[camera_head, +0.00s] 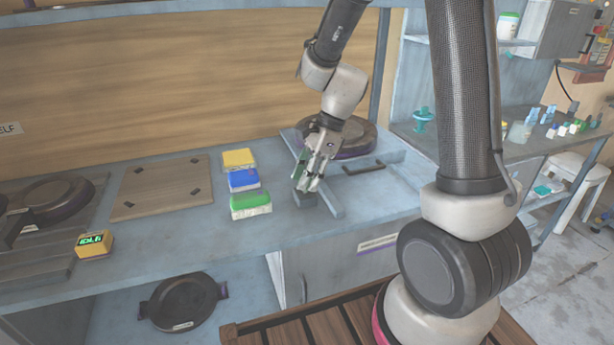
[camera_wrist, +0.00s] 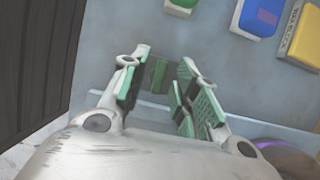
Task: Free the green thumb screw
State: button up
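My gripper (camera_head: 308,182) points down at the front end of a grey bar (camera_head: 331,203), close above a small dark grey block (camera_head: 304,200). In the wrist view, my gripper (camera_wrist: 160,92) has its two green-padded fingers apart. A small dark green piece (camera_wrist: 157,74) shows between and just beyond the fingers. It may be the green thumb screw, but its shape is mostly hidden, and I cannot tell whether a finger touches it. The grey bars belong to a frame around a round dark plate (camera_head: 352,136) with a purple edge.
Green (camera_head: 251,205), blue (camera_head: 243,180) and yellow (camera_head: 239,158) boxes stand left of the gripper. A wooden board (camera_head: 160,188) lies further left, near a small display (camera_head: 94,244). A black handle (camera_head: 363,168) is right of the gripper. A teal object (camera_head: 422,119) stands on the right shelf.

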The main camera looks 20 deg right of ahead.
grip_shut()
